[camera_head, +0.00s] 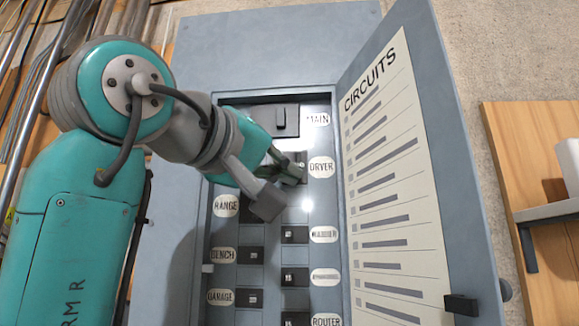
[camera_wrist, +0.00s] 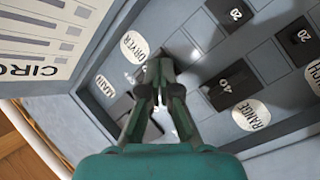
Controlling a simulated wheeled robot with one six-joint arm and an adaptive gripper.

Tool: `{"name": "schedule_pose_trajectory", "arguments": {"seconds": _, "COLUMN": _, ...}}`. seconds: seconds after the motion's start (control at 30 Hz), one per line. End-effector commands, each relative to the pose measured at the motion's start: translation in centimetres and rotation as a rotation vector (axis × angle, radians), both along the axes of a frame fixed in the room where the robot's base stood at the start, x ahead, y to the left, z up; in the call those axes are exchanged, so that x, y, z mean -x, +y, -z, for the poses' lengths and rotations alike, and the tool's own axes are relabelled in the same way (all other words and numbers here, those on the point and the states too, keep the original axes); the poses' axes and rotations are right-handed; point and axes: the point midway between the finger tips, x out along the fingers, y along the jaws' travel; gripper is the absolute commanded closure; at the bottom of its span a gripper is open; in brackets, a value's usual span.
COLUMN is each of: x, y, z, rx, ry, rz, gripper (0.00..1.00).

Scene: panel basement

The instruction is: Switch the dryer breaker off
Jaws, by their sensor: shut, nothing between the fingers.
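The dryer breaker (camera_head: 299,158) is a dark switch in the right column of the open grey panel, beside the oval DRYER label (camera_head: 321,167). My gripper (camera_head: 292,172) is shut and empty, with its fingertips at this breaker and covering most of it. I cannot tell whether they touch it or which way its lever stands. In the wrist view my shut gripper (camera_wrist: 159,68) points just beside the DRYER label (camera_wrist: 135,47); the fingers hide the breaker there.
The MAIN breaker (camera_head: 280,121) is above the dryer one. The RANGE breaker (camera_wrist: 229,85) is across from it, with several more breakers below. The open panel door (camera_head: 385,170) with its circuits list stands at right. A shelf (camera_head: 550,212) is beyond it.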

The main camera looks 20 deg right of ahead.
Motion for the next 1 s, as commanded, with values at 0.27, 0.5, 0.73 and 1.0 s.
{"name": "schedule_pose_trajectory", "arguments": {"seconds": 0.27, "x": -0.2, "y": 0.4, "z": 0.0, "rx": 0.001, "ry": 0.002, "rz": -0.001, "gripper": 1.0}}
{"name": "schedule_pose_trajectory", "arguments": {"seconds": 0.5, "x": -0.2, "y": 0.4, "z": 0.0, "rx": 0.001, "ry": 0.001, "rz": -0.001, "gripper": 1.0}}
{"name": "schedule_pose_trajectory", "arguments": {"seconds": 0.73, "x": 0.7, "y": 1.0, "z": 0.0, "rx": -0.001, "ry": -0.001, "rz": -0.003, "gripper": 1.0}}
{"name": "schedule_pose_trajectory", "arguments": {"seconds": 1.0, "x": 2.3, "y": 1.9, "z": 0.0, "rx": 0.001, "ry": 0.001, "rz": -0.003, "gripper": 1.0}}
